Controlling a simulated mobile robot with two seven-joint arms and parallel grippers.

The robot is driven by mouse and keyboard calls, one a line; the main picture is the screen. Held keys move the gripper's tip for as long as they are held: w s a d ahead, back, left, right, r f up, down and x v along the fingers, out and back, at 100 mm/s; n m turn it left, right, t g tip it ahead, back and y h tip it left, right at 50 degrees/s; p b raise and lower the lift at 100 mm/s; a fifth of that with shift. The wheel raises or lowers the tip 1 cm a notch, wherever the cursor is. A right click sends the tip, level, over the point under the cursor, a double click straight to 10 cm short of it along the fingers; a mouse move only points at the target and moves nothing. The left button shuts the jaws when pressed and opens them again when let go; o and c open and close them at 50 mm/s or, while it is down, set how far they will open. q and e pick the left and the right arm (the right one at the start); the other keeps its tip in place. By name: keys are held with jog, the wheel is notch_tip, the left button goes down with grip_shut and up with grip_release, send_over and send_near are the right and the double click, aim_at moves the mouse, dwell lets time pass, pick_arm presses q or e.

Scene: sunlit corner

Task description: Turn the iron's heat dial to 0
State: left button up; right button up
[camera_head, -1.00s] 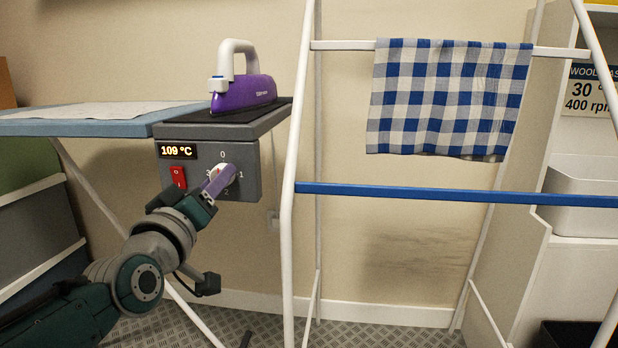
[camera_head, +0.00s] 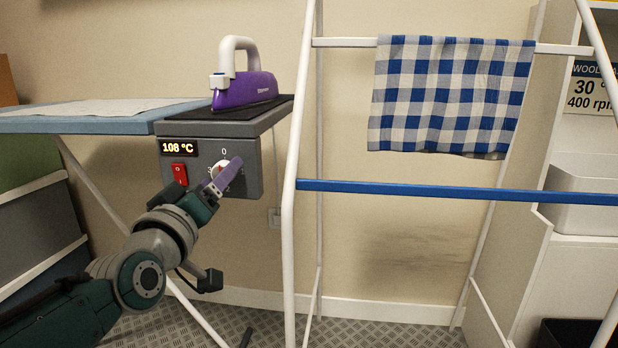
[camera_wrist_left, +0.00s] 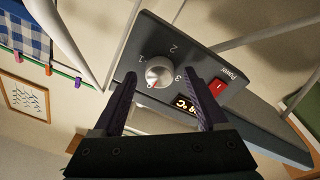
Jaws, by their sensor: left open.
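The iron (camera_head: 246,92), purple with a white handle, stands on a dark rest at the board's right end. Below it is a grey control box (camera_head: 240,141) with a round dial (camera_head: 217,167), a red power switch and a display reading 108 °C. In the left wrist view the dial (camera_wrist_left: 160,70) shows a red mark pointing away from the 2, toward the side where the 0 is in the head view. My right gripper is not in view.
A white drying rack (camera_head: 290,215) with a blue bar (camera_head: 450,191) and a checked cloth (camera_head: 450,95) stands close on the right. The ironing board (camera_head: 80,125) extends left. A white shelf (camera_head: 540,270) is at the far right.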

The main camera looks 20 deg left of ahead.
pick_arm(q)
jog(key=p+v, duration=0.3)
jog(key=v, duration=0.7)
